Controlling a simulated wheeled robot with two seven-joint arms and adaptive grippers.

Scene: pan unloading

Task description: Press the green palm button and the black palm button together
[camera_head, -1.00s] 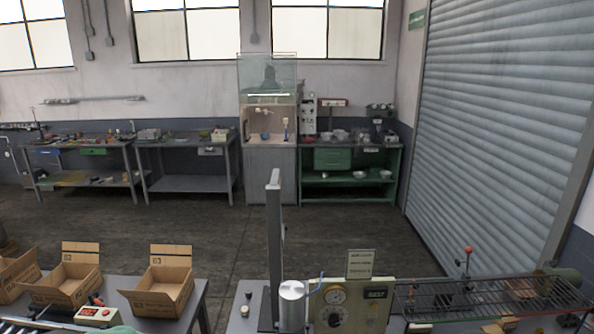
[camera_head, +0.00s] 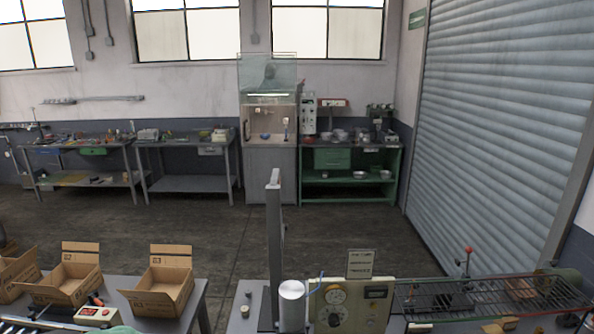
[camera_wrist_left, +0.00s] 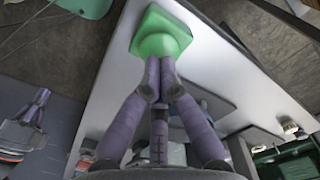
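In the left wrist view, the green palm button (camera_wrist_left: 160,42) is a green dome on a green base, fixed near the end of a pale surface. My left gripper (camera_wrist_left: 159,62) is shut and empty, its purple-grey fingertips together at the dome's edge. I cannot tell whether they touch or press it. My right gripper (camera_wrist_left: 41,93) appears small at the left of that view, and its fingers seem to converge at the tips. I cannot make out the black palm button in either view. Neither gripper shows in the head view.
In the head view, a grey upright post (camera_head: 274,240) and a gauge panel (camera_head: 350,312) stand at the near middle. Open cardboard boxes (camera_head: 170,285) sit on a table at left. A wire rack (camera_head: 480,292) lies at right. Open floor lies beyond.

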